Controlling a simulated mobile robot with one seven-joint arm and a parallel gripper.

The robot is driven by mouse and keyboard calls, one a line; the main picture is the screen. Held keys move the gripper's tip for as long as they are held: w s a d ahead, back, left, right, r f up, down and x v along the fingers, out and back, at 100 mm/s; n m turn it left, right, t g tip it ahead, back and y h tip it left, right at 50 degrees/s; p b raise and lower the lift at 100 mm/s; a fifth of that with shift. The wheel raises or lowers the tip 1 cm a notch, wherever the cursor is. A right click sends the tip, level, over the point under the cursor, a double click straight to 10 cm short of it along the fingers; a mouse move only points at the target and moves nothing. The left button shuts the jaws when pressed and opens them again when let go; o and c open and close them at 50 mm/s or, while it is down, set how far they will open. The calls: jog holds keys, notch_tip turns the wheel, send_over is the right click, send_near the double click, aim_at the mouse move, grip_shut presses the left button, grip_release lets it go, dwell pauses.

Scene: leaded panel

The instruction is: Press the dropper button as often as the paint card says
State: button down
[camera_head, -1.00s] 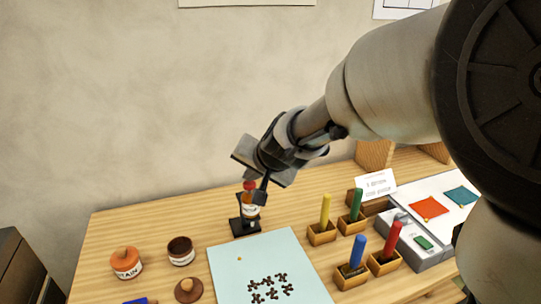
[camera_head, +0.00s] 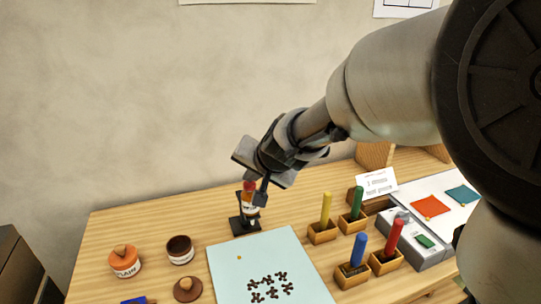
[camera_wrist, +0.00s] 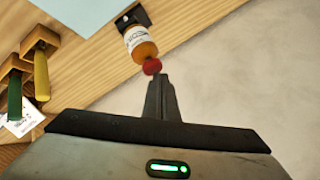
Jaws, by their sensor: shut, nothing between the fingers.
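The dropper is an orange bottle (camera_head: 249,203) with a white label and a red button (camera_head: 249,186) on top, held upright in a black stand (camera_head: 244,227). It also shows in the wrist view, with the bottle (camera_wrist: 140,44) and the red button (camera_wrist: 152,66). My gripper (camera_head: 262,193) is shut and empty. In the wrist view its fingertips (camera_wrist: 158,78) are right at the red button; I cannot tell whether they touch it. A white card (camera_head: 376,184) stands at the back right; its small text is not clearly readable.
A pale blue sheet (camera_head: 240,258) with dark marks lies before the dropper. Colored sticks stand in wooden holders (camera_head: 322,234) to the right, beside a grey box (camera_head: 428,247). Jars (camera_head: 124,261) stand at the left. A wall is behind the table.

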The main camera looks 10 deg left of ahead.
aim_at(251, 187)
jog(key=shift+f, duration=0.35)
dwell(0.4)
jog(key=shift+r+p, duration=1.1)
jog(key=shift+r, duration=0.3)
jog(key=shift+r, duration=0.1)
notch_tip(251, 187, up, 5)
jog(key=p, duration=0.4)
jog(key=shift+p, duration=0.35)
dwell(1.6)
